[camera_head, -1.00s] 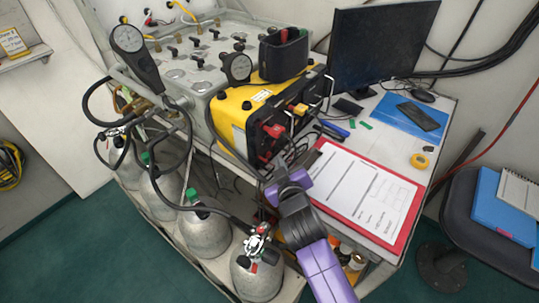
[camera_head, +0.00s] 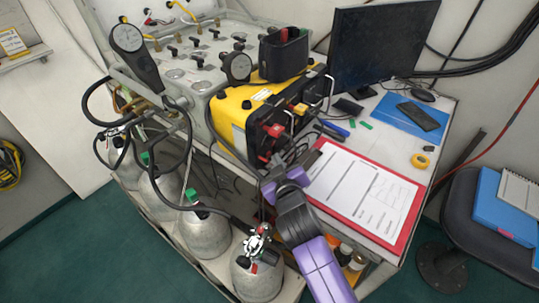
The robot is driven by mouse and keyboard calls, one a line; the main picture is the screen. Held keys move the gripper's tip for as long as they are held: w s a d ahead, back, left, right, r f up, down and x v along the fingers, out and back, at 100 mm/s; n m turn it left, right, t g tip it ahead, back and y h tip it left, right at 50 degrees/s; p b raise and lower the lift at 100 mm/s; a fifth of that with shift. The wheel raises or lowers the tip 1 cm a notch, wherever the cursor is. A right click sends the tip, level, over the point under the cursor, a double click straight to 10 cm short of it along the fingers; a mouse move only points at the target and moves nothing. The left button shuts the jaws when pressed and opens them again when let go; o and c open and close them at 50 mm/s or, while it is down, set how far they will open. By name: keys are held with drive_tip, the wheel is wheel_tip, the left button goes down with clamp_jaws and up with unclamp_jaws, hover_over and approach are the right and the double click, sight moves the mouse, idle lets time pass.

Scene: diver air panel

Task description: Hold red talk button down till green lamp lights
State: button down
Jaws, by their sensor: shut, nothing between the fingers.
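A yellow case (camera_head: 235,115) with a black front panel stands on the desk beside the grey air panel. Red parts (camera_head: 275,131) show on its front, with another lower down; which is the talk button I cannot tell. A small orange-yellow part (camera_head: 300,109) sits higher on the front, to the right. I cannot make out a lit green lamp. My gripper (camera_head: 277,170), at the end of my purple and black arm, is shut and empty. It is just in front of and below the case's front. Its fingertips are small and dark, and contact with a button cannot be made out.
A red clipboard (camera_head: 408,232) with papers lies right of my arm. A monitor (camera_head: 383,50) stands behind. Gas cylinders (camera_head: 206,232) with black hoses stand left and below. A handle loop and cables (camera_head: 300,150) are close to my gripper.

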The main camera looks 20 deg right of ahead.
drive_tip(key=shift+w+a, duration=0.25)
drive_tip(key=shift+w, duration=0.05)
idle(1.7)
idle(0.4)
drive_tip(key=shift+s+d+p, duration=0.3)
drive_tip(key=shift+s+d, duration=0.2)
drive_tip(key=shift+s, duration=0.15)
drive_tip(key=shift+s+d+p, duration=0.75)
drive_tip(key=shift+s+p, duration=0.05)
drive_tip(key=shift+s, duration=0.25)
drive_tip(key=shift+s+d+p, duration=0.75)
drive_tip(key=shift+s, duration=0.25)
